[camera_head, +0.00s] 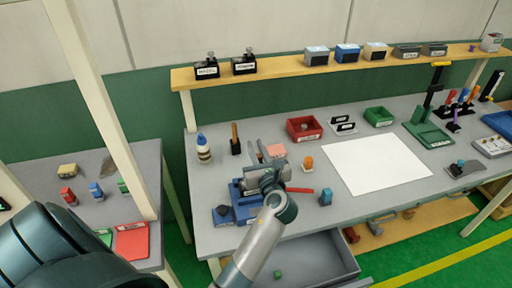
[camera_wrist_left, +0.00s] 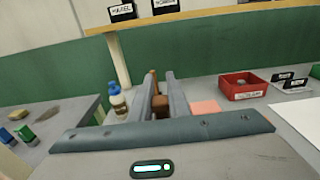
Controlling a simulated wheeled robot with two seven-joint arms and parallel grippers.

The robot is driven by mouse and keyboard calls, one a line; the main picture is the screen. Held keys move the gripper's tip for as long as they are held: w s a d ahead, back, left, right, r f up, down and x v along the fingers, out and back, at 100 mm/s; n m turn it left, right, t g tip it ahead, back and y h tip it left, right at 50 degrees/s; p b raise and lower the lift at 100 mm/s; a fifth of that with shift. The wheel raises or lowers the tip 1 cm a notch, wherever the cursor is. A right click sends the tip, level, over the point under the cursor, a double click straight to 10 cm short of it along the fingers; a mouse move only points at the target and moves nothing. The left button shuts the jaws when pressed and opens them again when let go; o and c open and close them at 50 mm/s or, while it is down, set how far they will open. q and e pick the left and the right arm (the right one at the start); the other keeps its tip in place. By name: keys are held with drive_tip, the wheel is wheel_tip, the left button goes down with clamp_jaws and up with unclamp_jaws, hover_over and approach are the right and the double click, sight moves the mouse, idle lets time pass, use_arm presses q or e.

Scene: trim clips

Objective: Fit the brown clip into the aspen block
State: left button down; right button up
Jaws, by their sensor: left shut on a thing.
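My left gripper (camera_head: 262,152) is over the left part of the workbench, pointing toward the shelf at the back. In the left wrist view its two grey fingers (camera_wrist_left: 160,95) stand upright, with a small brown clip (camera_wrist_left: 160,104) between them. The gripper is shut on this clip. The clip cannot be made out in the head view. Two black labelled blocks, a left one (camera_head: 206,68) and a right one (camera_head: 245,64), stand on the shelf. The left one's label looks like HAZEL. I cannot make out which block is labelled aspen. My right gripper is not in view.
The wooden shelf (camera_head: 285,72) also holds several other boxes. On the bench are a bottle (camera_head: 203,148), a red bin (camera_head: 304,128), two small black labelled blocks (camera_head: 343,124), a green bin (camera_head: 379,117) and a bare white sheet (camera_head: 375,165). A drawer (camera_head: 310,262) stands open below.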

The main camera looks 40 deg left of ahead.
use_arm(q)
drive_tip(key=shift+f+b, duration=1.35)
drive_tip(key=shift+f, duration=1.6)
drive_tip(key=shift+p, duration=0.35)
drive_tip(key=shift+p, duration=0.35)
drive_tip(key=shift+p, duration=0.35)
drive_tip(key=shift+f+b, duration=0.9)
drive_tip(key=shift+f, duration=0.45)
idle(0.5)
